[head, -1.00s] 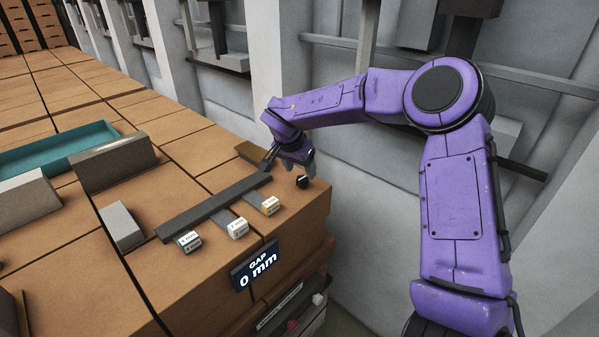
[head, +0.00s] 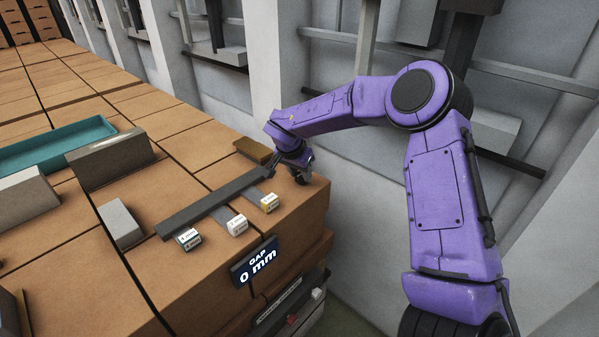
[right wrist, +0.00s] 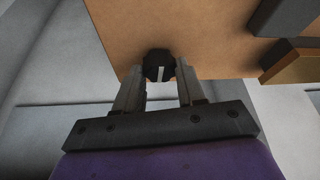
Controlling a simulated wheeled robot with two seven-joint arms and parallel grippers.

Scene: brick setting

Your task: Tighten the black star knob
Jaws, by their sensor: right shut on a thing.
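The black star knob (right wrist: 158,66) shows in the right wrist view, with a pale line on its face, near the edge of the brown work surface. My right gripper (right wrist: 160,80) is shut on the knob, one finger on each side. In the head view my right gripper (head: 300,175) is at the right corner of the brown bench (head: 312,200) and mostly covers the knob. A dark bar (head: 213,204) lies beside it on the bench. My left gripper is not in view.
Several small labelled blocks, such as the yellow-edged one (head: 269,203), stand along the bar. A grey block (head: 121,224), a larger grey-brown block (head: 112,158) and a teal tray (head: 60,144) lie further left. A grey wall (head: 270,60) stands behind the bench.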

